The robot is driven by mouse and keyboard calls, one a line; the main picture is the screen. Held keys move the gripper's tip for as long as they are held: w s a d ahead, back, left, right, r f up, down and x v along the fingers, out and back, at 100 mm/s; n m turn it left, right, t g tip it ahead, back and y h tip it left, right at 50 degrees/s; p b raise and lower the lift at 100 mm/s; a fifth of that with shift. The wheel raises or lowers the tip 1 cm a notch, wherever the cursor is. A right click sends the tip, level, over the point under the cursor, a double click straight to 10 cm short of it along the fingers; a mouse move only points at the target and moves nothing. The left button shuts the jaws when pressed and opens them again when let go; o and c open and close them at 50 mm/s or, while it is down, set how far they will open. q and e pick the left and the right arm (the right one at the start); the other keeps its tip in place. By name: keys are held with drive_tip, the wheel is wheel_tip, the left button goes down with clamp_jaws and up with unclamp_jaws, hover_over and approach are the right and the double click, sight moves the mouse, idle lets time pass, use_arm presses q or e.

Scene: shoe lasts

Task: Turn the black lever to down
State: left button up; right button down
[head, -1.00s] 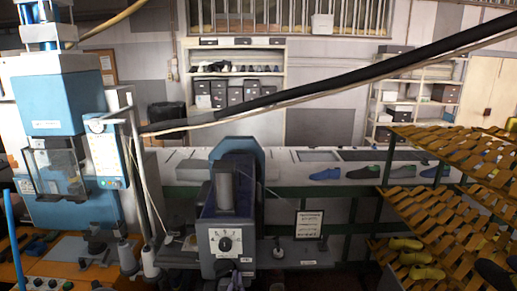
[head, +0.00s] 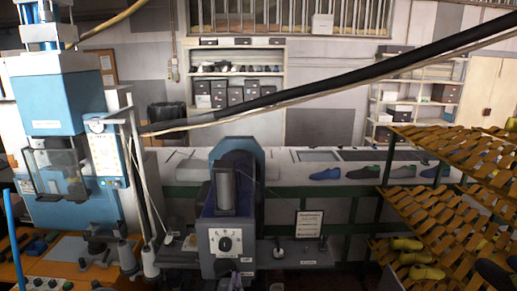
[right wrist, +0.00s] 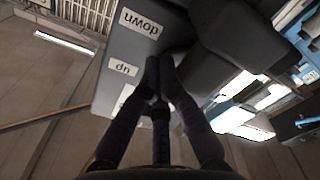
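In the right wrist view, the grey machine panel (right wrist: 133,52) carries a "down" label (right wrist: 140,23) and an "up" label (right wrist: 123,69), both upside down in the picture. My right gripper (right wrist: 160,66) reaches to this panel, its dark fingertips together beside the labels. I cannot make out the black lever apart from the dark fingers, nor tell whether it is between them. In the head view, my right gripper (head: 235,281) shows only as a small dark purple part at the bottom edge, below the dial of the blue-grey machine (head: 208,241). My left gripper is not in view.
A light blue press (head: 65,105) stands at the left. An orange slatted rack (head: 425,210) with yellow shoes is at the right. A small framed sign (head: 309,224) stands right of the machine. Several shoes lie on the bench behind.

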drive_tip(key=shift+a+f, duration=0.1)
drive_tip(key=shift+f, duration=0.2)
drive_tip(key=shift+a+f, duration=0.15)
drive_tip(key=shift+f, duration=0.1)
